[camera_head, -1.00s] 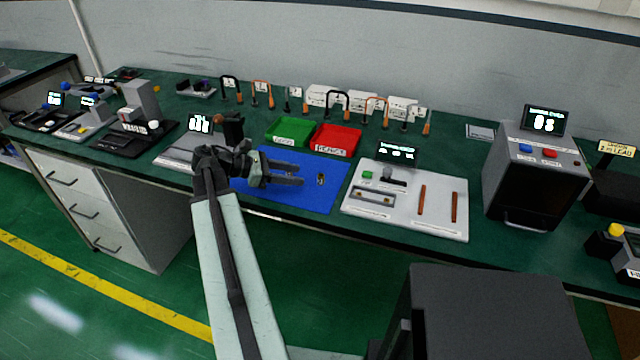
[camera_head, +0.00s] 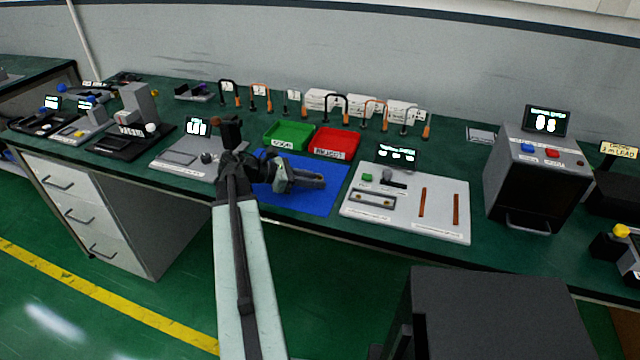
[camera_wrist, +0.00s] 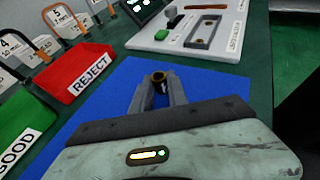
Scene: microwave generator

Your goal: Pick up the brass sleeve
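The brass sleeve (camera_wrist: 158,78) is a small, short hollow cylinder. It stands upright on the blue mat (camera_wrist: 215,88), between the two fingertips of my gripper (camera_wrist: 159,92) in the wrist view. The fingers lie along both sides of it with no clear gap showing, so my gripper looks shut on it. In the head view my gripper (camera_head: 314,181) is low over the blue mat (camera_head: 315,206), and its fingers hide the sleeve. The sleeve's lower part is partly hidden by the fingers in the wrist view.
A green GOOD bin (camera_head: 288,135) and a red REJECT bin (camera_head: 335,142) stand behind the mat. A white fixture board (camera_head: 405,200) lies to the right, and a grey device (camera_head: 185,155) to the left. Several cable loops stand at the back.

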